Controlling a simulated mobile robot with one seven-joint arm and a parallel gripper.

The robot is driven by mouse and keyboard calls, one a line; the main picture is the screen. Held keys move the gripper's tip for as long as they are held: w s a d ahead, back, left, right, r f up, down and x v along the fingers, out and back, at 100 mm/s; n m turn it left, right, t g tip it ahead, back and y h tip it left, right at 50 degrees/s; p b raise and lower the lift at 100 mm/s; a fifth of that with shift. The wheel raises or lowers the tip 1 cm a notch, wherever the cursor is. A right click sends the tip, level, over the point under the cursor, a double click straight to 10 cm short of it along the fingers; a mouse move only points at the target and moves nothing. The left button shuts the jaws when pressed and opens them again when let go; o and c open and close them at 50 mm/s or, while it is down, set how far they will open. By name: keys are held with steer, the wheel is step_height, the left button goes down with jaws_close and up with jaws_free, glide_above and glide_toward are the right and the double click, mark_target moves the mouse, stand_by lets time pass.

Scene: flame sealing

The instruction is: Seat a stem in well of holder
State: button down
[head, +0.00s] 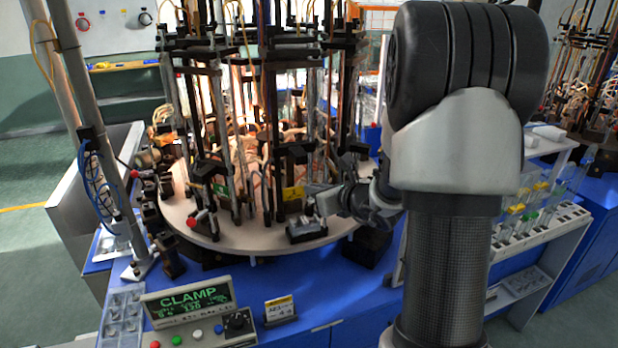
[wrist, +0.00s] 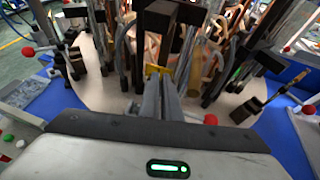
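My gripper (head: 318,198) reaches in from the right, low over the front edge of the round carousel table (head: 235,243). In the wrist view its two grey fingers (wrist: 165,90) lie close together and point at a dark upright holder with a yellow tag (wrist: 153,71). The same yellow tag (head: 292,193) shows just left of the fingers in the head view. No stem can be made out between the fingers, and I cannot tell whether they grip one. A small dark block with a grey top (head: 306,230) sits below the fingers at the table's edge. The holder's well is not clearly visible.
Tall dark posts, hoses and glowing burners crowd the carousel. A control panel reading CLAMP (head: 190,300) stands at front left, with a small sign (head: 280,308) beside it. At right, a white rack (head: 540,228) has clear, yellow and green pieces near it. The blue front surface is mostly clear.

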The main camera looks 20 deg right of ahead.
steer(key=shift+s+f+b, duration=0.1)
steer(key=shift+f+b, duration=1.3)
steer(key=shift+f, duration=0.8)
steer(key=shift+r, duration=0.15)
steer(key=shift+f+b, duration=1.35)
steer(key=shift+b, duration=0.2)
steer(key=c, duration=2.3)
jaws_free()
steer(key=shift+o, duration=0.2)
steer(key=shift+s+d+r, duration=0.1)
